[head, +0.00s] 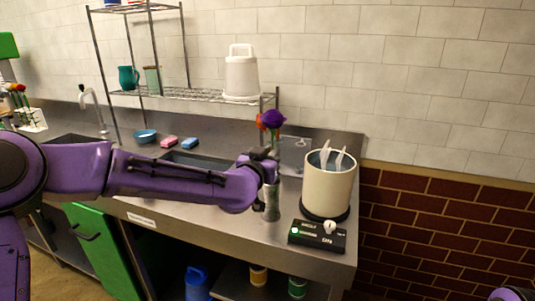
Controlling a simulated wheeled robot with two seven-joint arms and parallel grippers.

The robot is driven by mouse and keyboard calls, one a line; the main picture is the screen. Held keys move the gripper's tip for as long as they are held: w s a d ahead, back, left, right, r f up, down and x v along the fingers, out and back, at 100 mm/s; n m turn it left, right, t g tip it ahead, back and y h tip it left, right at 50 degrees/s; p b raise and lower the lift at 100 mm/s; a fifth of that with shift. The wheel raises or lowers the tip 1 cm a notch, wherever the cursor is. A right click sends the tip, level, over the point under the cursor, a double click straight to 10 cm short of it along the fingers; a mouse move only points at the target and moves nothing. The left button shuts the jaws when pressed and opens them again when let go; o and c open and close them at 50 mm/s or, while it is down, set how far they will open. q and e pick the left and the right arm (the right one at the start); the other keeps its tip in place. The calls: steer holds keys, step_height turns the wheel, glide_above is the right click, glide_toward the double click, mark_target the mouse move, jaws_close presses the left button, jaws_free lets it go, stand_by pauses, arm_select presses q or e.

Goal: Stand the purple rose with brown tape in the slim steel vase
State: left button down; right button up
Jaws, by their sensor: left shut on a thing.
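The purple rose (272,119) shows its bloom just above my left gripper (264,157), which is shut on it. Its stem and tape are mostly hidden by the gripper, so I cannot make out the tape colour. A slim grey steel vase (271,203) stands upright on the counter directly below the gripper. Its mouth is hidden by the gripper, so I cannot tell whether the stem is inside it. A small orange-red bloom (260,122) shows close beside the purple one. My right gripper is not in view.
A cream pot (329,185) on a black base stands right of the vase, with a black control box (317,236) in front. A wire shelf (190,94) stands behind.

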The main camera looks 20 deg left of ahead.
arm_select(q)
steer(key=shift+f+b, duration=0.45)
steer(key=shift+f, duration=0.25)
steer(key=shift+c, duration=2)
jaws_free()
steer(key=s, duration=1)
steer(key=shift+a+r+p, duration=0.15)
steer(key=shift+a+p, duration=0.25)
steer(key=shift+p, duration=0.05)
